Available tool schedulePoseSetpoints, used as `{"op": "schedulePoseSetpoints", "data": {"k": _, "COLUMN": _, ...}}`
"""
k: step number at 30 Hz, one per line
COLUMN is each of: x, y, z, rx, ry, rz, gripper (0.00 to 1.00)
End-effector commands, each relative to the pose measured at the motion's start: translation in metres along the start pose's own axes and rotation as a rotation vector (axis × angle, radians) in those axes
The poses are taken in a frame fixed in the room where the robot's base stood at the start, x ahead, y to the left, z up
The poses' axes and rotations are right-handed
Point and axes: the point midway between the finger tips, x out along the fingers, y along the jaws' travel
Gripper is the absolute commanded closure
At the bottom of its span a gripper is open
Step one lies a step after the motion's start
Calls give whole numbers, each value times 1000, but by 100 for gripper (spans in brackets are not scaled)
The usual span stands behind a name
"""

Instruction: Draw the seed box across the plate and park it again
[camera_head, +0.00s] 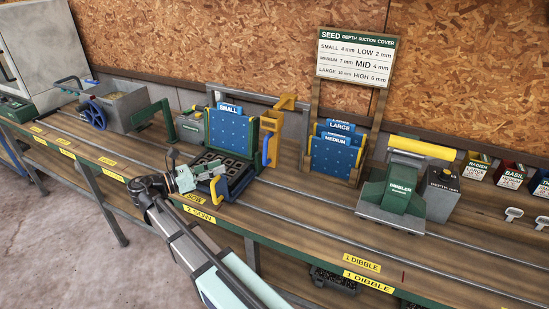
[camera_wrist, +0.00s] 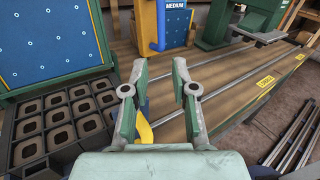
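The seed plate marked SMALL (camera_head: 230,132) stands upright in a green frame at the sowing station; its blue dotted face also shows in the wrist view (camera_wrist: 45,45). What looks like the seed box is a yellow housing (camera_head: 273,122) with a blue handle (camera_head: 265,150), right of the plate. The blue handle also shows in the wrist view (camera_wrist: 161,25), ahead of my gripper. My gripper (camera_head: 197,175) is over the station's front edge, with its fingers apart and nothing between the tips (camera_wrist: 161,68). It is apart from the blue handle.
A dark cell tray (camera_wrist: 58,125) lies at the plate's foot. A yellow handle (camera_wrist: 146,131) shows below my fingers. Plates marked LARGE and MEDIUM (camera_head: 334,154) stand in a wooden rack to the right, and the green dibbler (camera_head: 395,190) beyond. Rails run along the bench.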

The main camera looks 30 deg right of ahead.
Motion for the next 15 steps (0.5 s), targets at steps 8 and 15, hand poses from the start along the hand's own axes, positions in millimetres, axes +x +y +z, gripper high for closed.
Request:
{"op": "schedulePoseSetpoints", "data": {"k": 8, "x": 25, "y": -2, "z": 5, "rx": 0, "ry": -10, "rz": -8, "gripper": 73}}
{"op": "schedulePoseSetpoints", "data": {"k": 15, "x": 70, "y": -3, "z": 5, "rx": 0, "ry": -9, "rz": -8, "gripper": 73}}
